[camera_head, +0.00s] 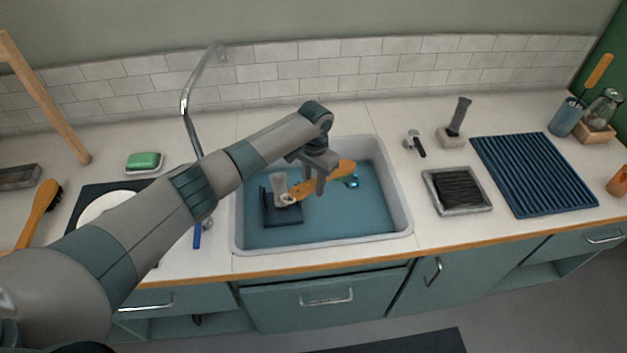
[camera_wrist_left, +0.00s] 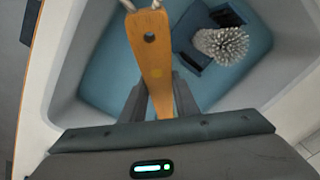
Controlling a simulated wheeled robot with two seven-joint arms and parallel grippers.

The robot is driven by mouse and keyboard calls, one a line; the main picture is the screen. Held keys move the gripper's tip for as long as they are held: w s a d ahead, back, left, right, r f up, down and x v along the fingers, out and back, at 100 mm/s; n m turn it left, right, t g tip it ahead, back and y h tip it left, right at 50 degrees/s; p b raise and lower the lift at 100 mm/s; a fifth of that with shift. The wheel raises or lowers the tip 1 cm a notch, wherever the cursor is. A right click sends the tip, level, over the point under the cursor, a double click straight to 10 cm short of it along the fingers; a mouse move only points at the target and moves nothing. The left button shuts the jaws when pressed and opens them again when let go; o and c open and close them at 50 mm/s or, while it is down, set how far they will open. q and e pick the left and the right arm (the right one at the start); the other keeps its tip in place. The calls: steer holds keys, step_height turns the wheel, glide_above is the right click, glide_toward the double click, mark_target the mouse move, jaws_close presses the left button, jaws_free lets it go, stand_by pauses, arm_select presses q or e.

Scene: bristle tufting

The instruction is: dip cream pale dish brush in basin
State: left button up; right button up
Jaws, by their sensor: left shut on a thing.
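My left gripper (camera_head: 320,183) reaches down over the basin (camera_head: 402,208) and is shut on the orange-brown wooden handle of a brush (camera_head: 344,168). In the left wrist view the handle (camera_wrist_left: 155,65) passes between the two fingers (camera_wrist_left: 160,105). Its near end has a hole, and a pale cord loop hangs there. In the head view the brush's wider end points right, over the blue basin floor. Its bristles are hidden or too small to make out. I cannot tell whether the brush touches the basin. My right gripper is not in view.
A pale bristled piece (camera_head: 280,182) stands on a dark blue holder (camera_head: 268,207) in the basin, close to the handle's left end. The tap (camera_head: 187,110) rises behind on the left. A blue ribbed mat (camera_head: 540,175) and a grey tray (camera_head: 484,205) lie to the right.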

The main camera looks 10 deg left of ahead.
arm_select(q)
steer(key=shift+f+b, duration=1.1)
steer(key=shift+f, duration=1.3)
steer(key=shift+r, duration=0.1)
step_height(320, 180, up, 14)
steer(key=p, duration=1.3)
steer(key=shift+f+p, duration=0.25)
steer(key=shift+p, duration=0.1)
steer(key=shift+r, duration=1.1)
steer(key=shift+r, duration=0.15)
stand_by(0.4)
steer(key=shift+r, duration=1.9)
